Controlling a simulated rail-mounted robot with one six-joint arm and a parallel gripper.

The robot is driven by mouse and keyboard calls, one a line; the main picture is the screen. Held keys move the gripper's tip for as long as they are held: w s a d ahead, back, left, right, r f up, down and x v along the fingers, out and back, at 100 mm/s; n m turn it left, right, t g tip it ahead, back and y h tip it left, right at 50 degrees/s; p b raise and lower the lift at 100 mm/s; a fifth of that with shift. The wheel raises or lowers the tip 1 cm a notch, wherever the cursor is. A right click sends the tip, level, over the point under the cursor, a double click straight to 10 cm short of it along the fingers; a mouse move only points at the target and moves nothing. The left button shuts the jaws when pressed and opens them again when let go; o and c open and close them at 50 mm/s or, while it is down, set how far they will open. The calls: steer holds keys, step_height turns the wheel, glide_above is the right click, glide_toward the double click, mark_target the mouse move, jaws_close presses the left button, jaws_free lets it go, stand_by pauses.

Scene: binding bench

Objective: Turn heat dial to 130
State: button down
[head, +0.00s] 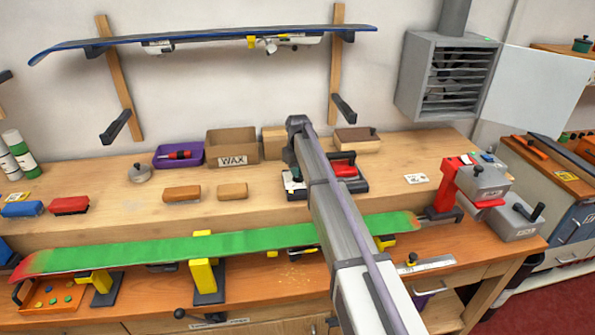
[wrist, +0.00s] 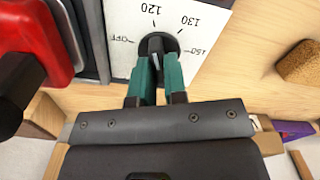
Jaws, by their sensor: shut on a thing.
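The heat dial is a black round knob (wrist: 155,43) on a white scale plate (wrist: 202,15) in the wrist view. The plate reads OFF, 120, 130 and 150, upside down in that picture. My gripper (wrist: 158,68) has its two green fingers closed on the knob, one on each side. The fingers cover part of the knob, and I cannot tell which mark its pointer faces.
A red iron (head: 344,169) sits on the dark unit right of my arm; its red body (wrist: 38,38) is close on the left in the wrist view. Brown blocks (head: 182,194) and a purple box (head: 180,155) stand left. A green ski (head: 180,248) lies in front.

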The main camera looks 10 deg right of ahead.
steer(key=m, duration=0.5)
steer(key=shift+d+m, duration=0.1)
steer(key=shift+m, duration=0.2)
steer(key=shift+d+m, duration=0.1)
steer(key=shift+m, duration=2.2)
steer(key=c, duration=1.2)
jaws_free()
steer(key=shift+o, duration=0.2)
step_height(320, 180, up, 11)
steer(key=p, duration=1)
steer(key=shift+p, duration=0.4)
